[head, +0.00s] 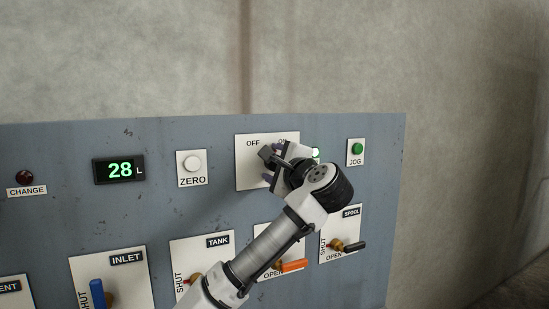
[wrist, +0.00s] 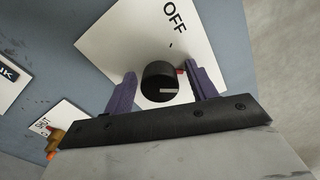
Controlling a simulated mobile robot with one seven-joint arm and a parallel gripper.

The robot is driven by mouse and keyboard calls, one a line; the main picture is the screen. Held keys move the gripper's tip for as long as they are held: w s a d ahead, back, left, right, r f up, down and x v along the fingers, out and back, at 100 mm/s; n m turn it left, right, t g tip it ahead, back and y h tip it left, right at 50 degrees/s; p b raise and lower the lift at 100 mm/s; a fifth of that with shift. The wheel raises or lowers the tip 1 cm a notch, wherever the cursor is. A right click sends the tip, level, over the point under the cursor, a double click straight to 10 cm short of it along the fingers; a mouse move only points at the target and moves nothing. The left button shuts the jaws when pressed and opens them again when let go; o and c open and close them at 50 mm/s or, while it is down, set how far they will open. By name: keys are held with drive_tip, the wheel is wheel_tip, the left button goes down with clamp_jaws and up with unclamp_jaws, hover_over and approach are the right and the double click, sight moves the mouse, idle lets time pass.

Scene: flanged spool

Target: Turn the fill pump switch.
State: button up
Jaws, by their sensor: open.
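The switch is a black round knob (wrist: 158,78) with a white line on its face. It sits on a white plate (head: 250,178) marked OFF and ON; the ON is partly covered by my arm. No pump name is readable on this plate. My gripper (head: 271,163) is in front of the plate in the head view. In the wrist view my gripper (wrist: 160,72) is open, with one purple finger on each side of the knob. A gap shows on the left; on the right I cannot tell whether finger and knob touch. A small red bit shows beside the knob.
A lit green lamp (head: 316,153) is right of the plate. The blue-grey panel (head: 60,218) also carries a ZERO button (head: 192,163), a display (head: 119,170) reading 28 L and a green JOG button (head: 357,148). Valve handles, including an orange one (head: 292,265), stick out below.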

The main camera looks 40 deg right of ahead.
drive_tip(key=shift+w, duration=0.1)
drive_tip(key=c, duration=1)
drive_tip(key=shift+f, duration=0.1)
drive_tip(key=shift+d+f+n+b, duration=0.1)
drive_tip(key=shift+n+b, duration=0.7)
drive_tip(key=shift+n, duration=0.2)
drive_tip(key=n+b, duration=0.2)
drive_tip(key=n, duration=0.2)
drive_tip(key=n+b, duration=0.1)
drive_tip(key=n, duration=0.2)
drive_tip(key=shift+n, duration=0.4)
drive_tip(key=shift+n+b, duration=0.55)
drive_tip(key=shift+n, duration=1.45)
